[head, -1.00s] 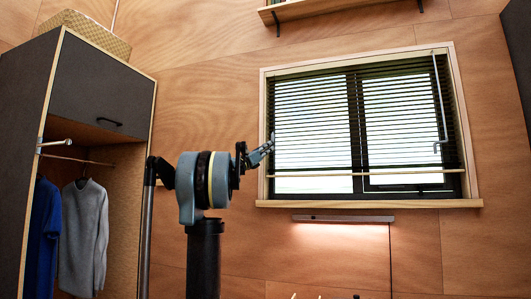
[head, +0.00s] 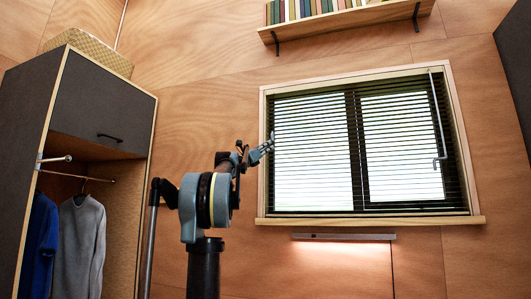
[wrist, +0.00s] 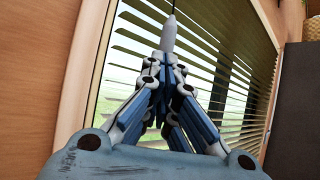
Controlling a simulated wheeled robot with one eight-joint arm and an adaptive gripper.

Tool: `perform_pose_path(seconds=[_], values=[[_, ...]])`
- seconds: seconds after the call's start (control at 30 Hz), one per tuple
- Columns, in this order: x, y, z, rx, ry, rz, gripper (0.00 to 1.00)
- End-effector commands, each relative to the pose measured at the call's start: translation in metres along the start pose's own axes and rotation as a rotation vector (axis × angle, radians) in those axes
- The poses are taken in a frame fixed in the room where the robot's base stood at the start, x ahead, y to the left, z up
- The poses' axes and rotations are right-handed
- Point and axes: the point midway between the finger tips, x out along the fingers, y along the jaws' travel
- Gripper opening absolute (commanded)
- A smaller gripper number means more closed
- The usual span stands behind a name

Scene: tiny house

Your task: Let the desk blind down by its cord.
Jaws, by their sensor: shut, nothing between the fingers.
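The desk blind (head: 312,150) has dark slats and hangs down over the window to about the sill; its slats are tilted open. My gripper (head: 268,146) is at the window's left edge in the head view. In the wrist view, my gripper (wrist: 168,75) has its blue-and-white fingers drawn together in front of the slats (wrist: 230,85). A pale tapered cord end (wrist: 169,36) with a thin dark cord (wrist: 172,9) above it shows just past the fingertips. The fingers are shut, and I see no clear grip on it. The rest of the cord is hidden.
A pale wand (head: 438,115) hangs at the blind's right side. A bookshelf (head: 345,24) is above the window and a lit lamp bar (head: 343,237) below the sill (head: 370,221). A wardrobe (head: 100,105) stands at left.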

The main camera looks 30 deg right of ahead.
Motion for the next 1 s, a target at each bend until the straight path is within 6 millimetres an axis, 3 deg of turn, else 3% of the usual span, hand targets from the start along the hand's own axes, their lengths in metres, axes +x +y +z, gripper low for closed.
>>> perform_pose_path(seconds=[0.27, 0.8, 1.0], values=[[-0.014, 0.000, -0.001, 0.000, 0.000, 0.000, 0.00], [-0.112, 0.001, -0.003, -0.002, 0.000, -0.002, 0.00], [-0.131, 0.000, -0.004, -0.004, 0.000, -0.005, 0.00]])
